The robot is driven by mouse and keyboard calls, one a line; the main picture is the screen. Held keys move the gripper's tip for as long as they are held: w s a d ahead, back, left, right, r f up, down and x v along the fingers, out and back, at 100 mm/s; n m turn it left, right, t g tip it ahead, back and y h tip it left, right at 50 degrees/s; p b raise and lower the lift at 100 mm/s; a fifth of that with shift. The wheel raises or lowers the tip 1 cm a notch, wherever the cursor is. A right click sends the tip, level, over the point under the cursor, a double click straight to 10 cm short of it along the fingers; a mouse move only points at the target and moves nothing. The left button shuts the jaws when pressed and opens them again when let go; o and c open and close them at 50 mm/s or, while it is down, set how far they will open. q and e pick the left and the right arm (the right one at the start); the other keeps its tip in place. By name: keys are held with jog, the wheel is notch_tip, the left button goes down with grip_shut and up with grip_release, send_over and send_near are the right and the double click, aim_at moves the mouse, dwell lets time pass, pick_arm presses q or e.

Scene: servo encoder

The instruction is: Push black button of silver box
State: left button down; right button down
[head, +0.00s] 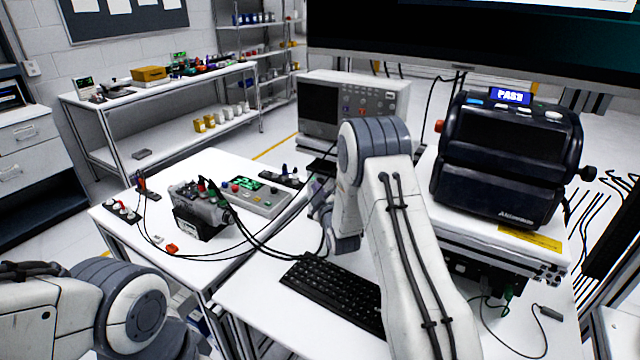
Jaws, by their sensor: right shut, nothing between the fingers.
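A low silver-grey box (246,200) with a green display and coloured buttons lies on the left white table. Which of its small buttons is black is too small to tell. My right arm reaches in from the bottom. Its gripper (318,208) is small and partly hidden by the arm, to the right of the box and apart from it in the picture. It is shut and empty. My left arm shows at the bottom left, but its gripper is out of view.
A servo unit (199,206) with cables stands left of the box. A black keyboard (333,290) lies on the nearer table. A large black machine (508,150) showing "PASS" stands at the right. An oscilloscope-like instrument (352,103) is behind. Loose cables cross between the tables.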

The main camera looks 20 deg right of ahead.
jog(key=s+a+b, duration=0.1)
jog(key=s+a, duration=0.2)
jog(key=a, duration=0.1)
jog(key=shift+s+a, duration=0.4)
jog(key=shift+a, duration=0.1)
dwell(0.5)
jog(key=s+a+r+g+y, duration=0.1)
jog(key=s+a+g+y, duration=0.3)
jog(key=a, duration=0.8)
jog(key=s+a+g, duration=0.6)
jog(key=s+a, duration=0.2)
jog(key=s, duration=0.6)
jog(key=s+d+r+m+g+h, duration=0.1)
jog(key=s+g, duration=0.6)
jog(key=s, duration=1.8)
jog(key=shift+d+r, duration=0.25)
jog(key=shift+r, duration=0.45)
